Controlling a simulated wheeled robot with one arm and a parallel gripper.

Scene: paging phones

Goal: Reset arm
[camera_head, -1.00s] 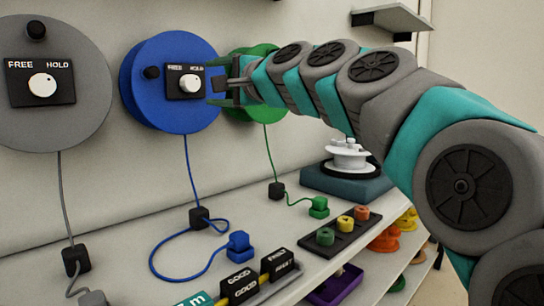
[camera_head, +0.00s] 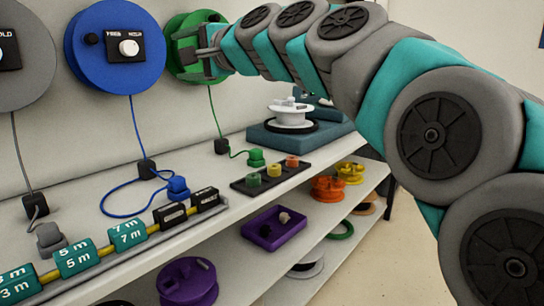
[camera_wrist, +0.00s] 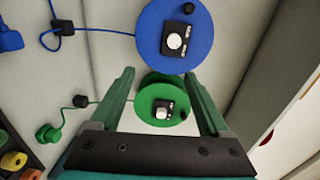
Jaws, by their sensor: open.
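My gripper (camera_head: 205,45) is open, in front of the green reel (camera_head: 190,62) on the wall. In the wrist view the two green fingers (camera_wrist: 162,105) stand wide apart with the green reel (camera_wrist: 160,118) framed between and beyond them. Nothing is held between the fingers. I cannot tell whether a finger touches the reel. My arm stretches from the right side of the head view toward the wall and covers part of the reel's right side.
A blue reel (camera_head: 85,65) hangs left of the green one, with a grey reel (camera_head: 32,88) further left. Below is a white shelf (camera_head: 100,200) with cords, plugs, a teal block (camera_head: 258,134) and a dark tray (camera_head: 243,186). A purple bin (camera_head: 262,238) sits on the lower shelf.

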